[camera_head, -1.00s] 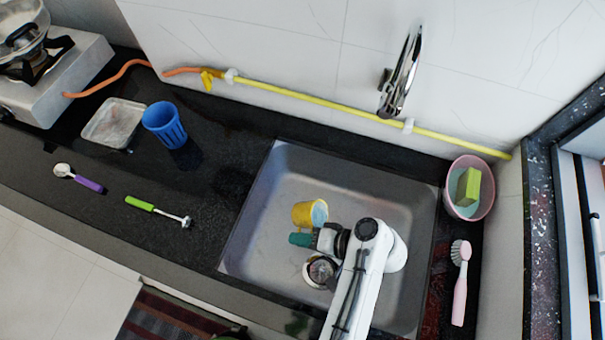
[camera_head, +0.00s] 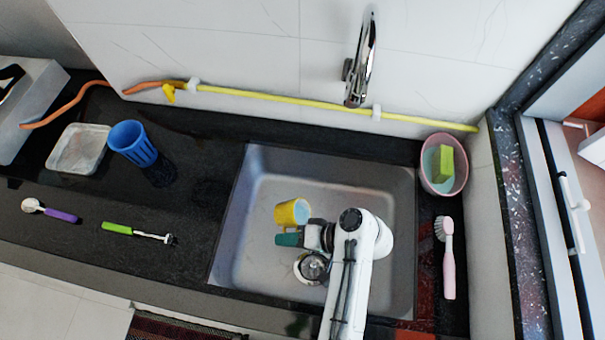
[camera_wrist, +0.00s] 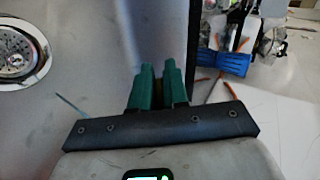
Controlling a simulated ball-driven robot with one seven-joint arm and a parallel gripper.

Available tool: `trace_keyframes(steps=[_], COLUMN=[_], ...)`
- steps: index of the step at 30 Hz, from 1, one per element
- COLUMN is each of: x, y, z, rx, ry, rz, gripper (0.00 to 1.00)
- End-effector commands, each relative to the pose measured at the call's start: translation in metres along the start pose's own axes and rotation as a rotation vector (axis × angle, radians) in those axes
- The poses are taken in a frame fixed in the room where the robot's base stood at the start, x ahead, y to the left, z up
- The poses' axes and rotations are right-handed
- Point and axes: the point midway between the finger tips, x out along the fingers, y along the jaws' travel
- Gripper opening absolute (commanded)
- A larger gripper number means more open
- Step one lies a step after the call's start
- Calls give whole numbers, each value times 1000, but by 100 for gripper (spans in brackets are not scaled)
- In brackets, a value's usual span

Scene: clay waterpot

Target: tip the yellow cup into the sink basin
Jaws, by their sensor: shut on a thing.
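The yellow cup (camera_head: 288,213) is over the sink basin (camera_head: 385,185), lying tilted with its pale-blue opening turned toward the right in the head view. My gripper (camera_head: 288,240) has teal fingers and is right below the cup in that picture, shut on it; the exact contact is hard to see. The rest of the cup is hidden there. I cannot tell whether anything is flowing out.
The drain (camera_head: 312,267) lies just below my gripper in the picture. A blue cup (camera_head: 132,143), a tray (camera_head: 78,149) and a green-handled tool (camera_head: 118,228) are on the left counter. A pink bowl (camera_head: 444,164) and brush (camera_head: 448,262) are on the right. The faucet (camera_head: 361,65) is behind.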

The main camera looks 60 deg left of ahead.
Motion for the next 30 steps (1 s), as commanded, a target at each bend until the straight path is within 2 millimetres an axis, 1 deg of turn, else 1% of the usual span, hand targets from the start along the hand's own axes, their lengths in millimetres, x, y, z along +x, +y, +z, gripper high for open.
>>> trace_keyframes(steps=[3, 13, 30], x=[0, 0, 0], y=[3, 2, 1], z=[0, 0, 0], rx=[-1, -5, -6], ry=[6, 12, 12], rz=[-35, -104, -110], gripper=[0, 0, 0])
